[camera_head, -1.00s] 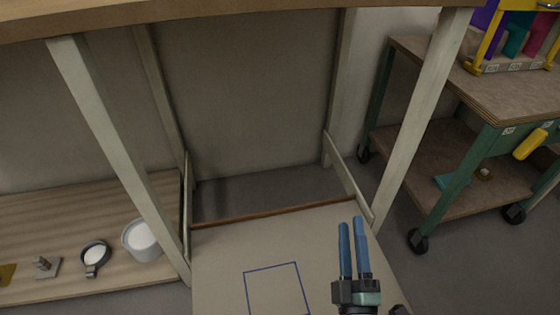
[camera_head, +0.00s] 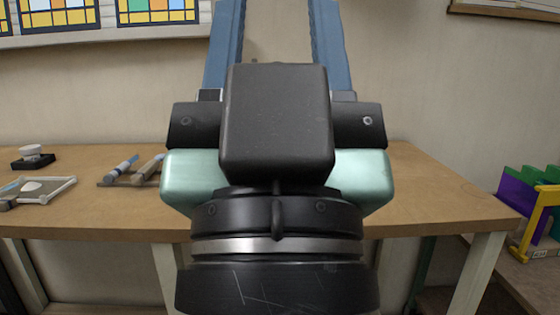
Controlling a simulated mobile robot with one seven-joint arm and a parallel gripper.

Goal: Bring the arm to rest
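My gripper (camera_head: 277,40) stands upright, close in front of the head camera, and fills the middle of the view. Its two blue fingers point up and are spread wide apart, with bare wall between them. I see nothing between the visible part of the fingers; their tips are cut off by the top edge. The dark wrist and pale green gripper body hide the middle of the wooden table (camera_head: 440,195) behind.
On the table's left lie brush-like tools on a rest (camera_head: 132,170), a light frame-like tray (camera_head: 38,190) and a small white dish on a dark base (camera_head: 30,155). Coloured glass panels (camera_head: 158,12) hang above. A yellow rack (camera_head: 540,215) stands at the right.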

